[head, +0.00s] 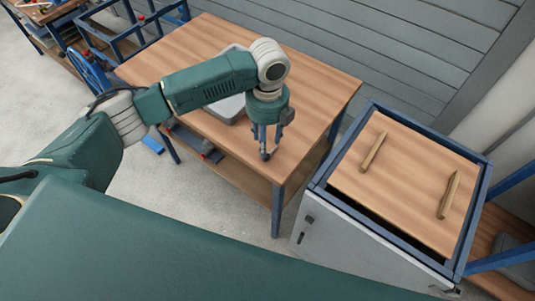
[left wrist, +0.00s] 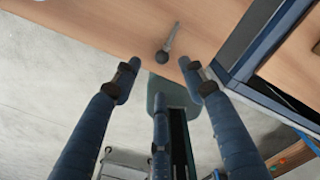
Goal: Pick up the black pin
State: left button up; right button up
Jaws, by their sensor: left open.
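A small dark grey pin (left wrist: 171,37) with a rounder, darker end lies on the wooden table top close to its edge in the left wrist view. It is the only pin-like dark thing I see there. In the head view I cannot make it out apart from my gripper. My left gripper (head: 265,148) points down over the front right part of the table (head: 318,90). In the left wrist view my left gripper (left wrist: 160,78) has its fingers spread, with nothing between them. The pin lies just beyond the fingertips, apart from them. My right gripper is not in view.
A grey tray-like thing (head: 226,109) sits on the table, partly behind my arm. To the right stands a blue-framed cabinet (head: 343,238) with two wooden pieces (head: 374,152) (head: 448,195) on its top. A gap separates it from the table.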

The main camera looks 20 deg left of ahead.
aim_at(271, 153)
pick_arm(q)
notch_tip(271, 153, down, 2)
notch_tip(271, 153, down, 5)
jog(key=shift+d+r+p, duration=0.1)
jog(key=shift+p, duration=0.95)
jog(key=shift+f, duration=0.35)
grip_shut()
